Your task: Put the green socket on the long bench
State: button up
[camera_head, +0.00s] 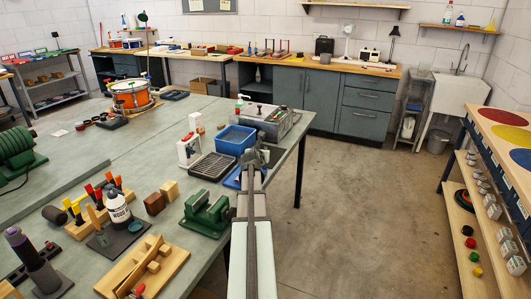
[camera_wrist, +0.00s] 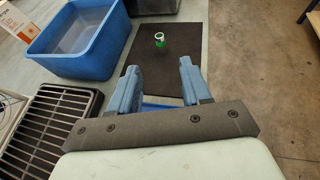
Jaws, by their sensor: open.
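In the wrist view a small green socket (camera_wrist: 160,40) with a pale band stands on a dark mat (camera_wrist: 199,32). My gripper (camera_wrist: 160,70) is open and empty, its two blue fingers apart, short of the socket in the picture. In the head view my gripper (camera_head: 252,156) is above the right edge of the large grey-green bench (camera_head: 215,84). I cannot make out the socket there. A long wood-topped bench (camera_head: 339,67) with dark cabinets runs along the back wall; I cannot tell which bench the task calls long.
A blue bin (camera_head: 235,139) and a black grate (camera_head: 211,166) are left of my gripper. A white-and-red bottle (camera_head: 188,150) and a green vise-like block (camera_head: 205,214) stand nearby. A grey metal box (camera_head: 268,119) is just beyond. Clear floor lies to the right.

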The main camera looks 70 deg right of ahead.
jog(key=x, duration=1.3)
jog(key=shift+d, duration=0.2)
jog(key=shift+c, duration=0.3)
grip_shut()
